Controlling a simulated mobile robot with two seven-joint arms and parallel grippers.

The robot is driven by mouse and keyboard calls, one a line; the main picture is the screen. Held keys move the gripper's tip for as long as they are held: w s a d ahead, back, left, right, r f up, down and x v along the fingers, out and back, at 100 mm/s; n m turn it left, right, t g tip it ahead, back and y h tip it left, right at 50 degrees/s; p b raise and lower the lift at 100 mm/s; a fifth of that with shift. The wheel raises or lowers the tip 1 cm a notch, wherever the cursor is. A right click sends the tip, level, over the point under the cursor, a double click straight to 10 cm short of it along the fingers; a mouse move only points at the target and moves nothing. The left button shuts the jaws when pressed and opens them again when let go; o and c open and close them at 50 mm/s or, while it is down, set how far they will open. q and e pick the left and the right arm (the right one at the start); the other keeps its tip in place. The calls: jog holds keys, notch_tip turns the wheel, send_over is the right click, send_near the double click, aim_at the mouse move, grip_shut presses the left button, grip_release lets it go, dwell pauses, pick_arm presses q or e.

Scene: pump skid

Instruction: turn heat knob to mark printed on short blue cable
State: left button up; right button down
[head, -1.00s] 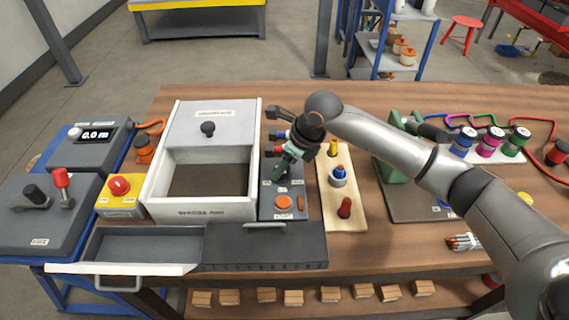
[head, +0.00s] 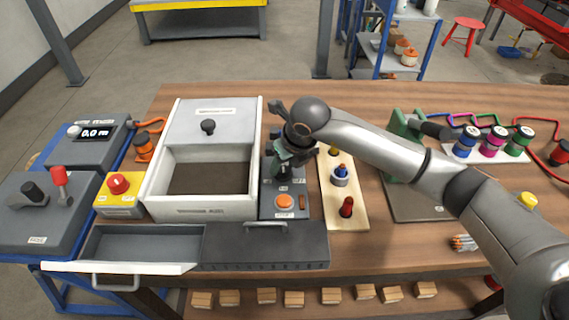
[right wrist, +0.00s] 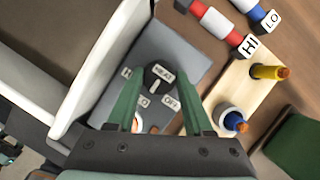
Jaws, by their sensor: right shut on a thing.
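The heat knob (right wrist: 158,76) is a round black dial with a white HEAT label and a pale pointer line, on a grey control panel (right wrist: 176,50). My right gripper (right wrist: 158,84) has its green fingers on either side of the knob and is shut on it; in the head view it (head: 284,168) hides the knob. A blue cable piece (right wrist: 243,4) with an LO tag (right wrist: 270,20) is cut off by the wrist view's edge, beside a red-and-white piece (right wrist: 215,22) tagged HI. My left gripper is not in view.
A white lidded bin (head: 205,207) stands left of the panel. A wooden board (head: 345,212) with coloured pegs stands close on the right. An orange button (head: 285,201) is on the panel's near part. An open grey drawer (head: 140,243) juts out in front.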

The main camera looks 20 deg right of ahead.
jog(key=shift+c, duration=1.4)
grip_release()
jog(key=shift+r, duration=0.1)
jog(key=v, duration=1.2)
jog(key=shift+r, duration=0.15)
jog(key=shift+s, duration=0.1)
